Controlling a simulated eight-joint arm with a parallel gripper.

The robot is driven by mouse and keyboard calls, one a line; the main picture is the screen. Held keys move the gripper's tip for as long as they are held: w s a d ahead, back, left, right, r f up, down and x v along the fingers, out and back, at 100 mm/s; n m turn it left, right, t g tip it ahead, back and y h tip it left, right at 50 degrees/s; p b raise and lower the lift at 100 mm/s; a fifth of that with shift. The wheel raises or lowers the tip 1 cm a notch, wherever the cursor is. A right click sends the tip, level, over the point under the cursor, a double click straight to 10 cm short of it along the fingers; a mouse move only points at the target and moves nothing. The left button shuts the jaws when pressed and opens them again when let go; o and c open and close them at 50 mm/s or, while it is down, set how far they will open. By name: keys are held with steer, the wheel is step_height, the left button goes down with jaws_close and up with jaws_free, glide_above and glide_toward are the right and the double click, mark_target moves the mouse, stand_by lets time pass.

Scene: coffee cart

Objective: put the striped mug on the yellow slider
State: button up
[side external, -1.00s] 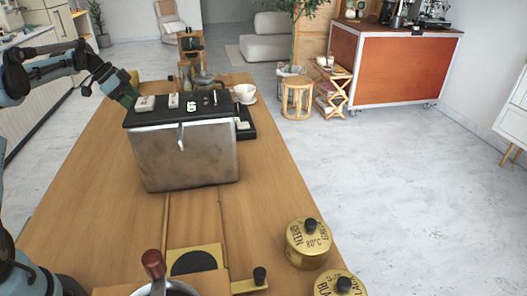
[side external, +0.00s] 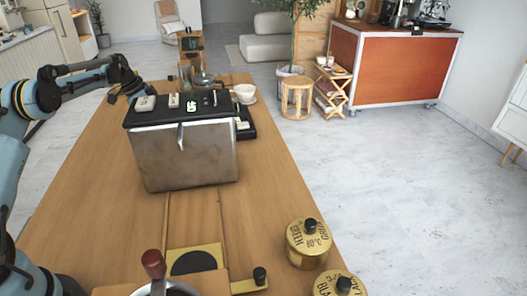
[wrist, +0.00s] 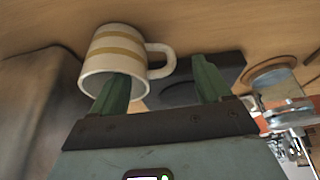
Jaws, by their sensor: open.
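The striped mug (wrist: 116,52), cream with tan bands, shows in the wrist view at upper left, with its handle to the right and its mouth facing the camera. It cannot be made out in the side view. My gripper (wrist: 160,84) is open, with green fingers. The left finger overlaps the mug's mouth; whether it is inside the rim I cannot tell. The right finger is beyond the handle. In the side view my fingers are hidden behind the metal box. A brass-yellow plate with a dark round pad, likely the yellow slider (side external: 219,254), lies at the near end of the table.
The metal box (side external: 185,158) with a black control top stands mid-table. A white cup (side external: 245,93) and a glass vessel (side external: 203,79) are beyond it. A glass object (wrist: 275,85) is right of my gripper. The table between box and slider is clear.

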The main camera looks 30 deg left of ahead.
steer(key=x, duration=0.4)
steer(key=shift+s+f, duration=0.1)
steer(key=shift+s, duration=0.05)
jaws_close()
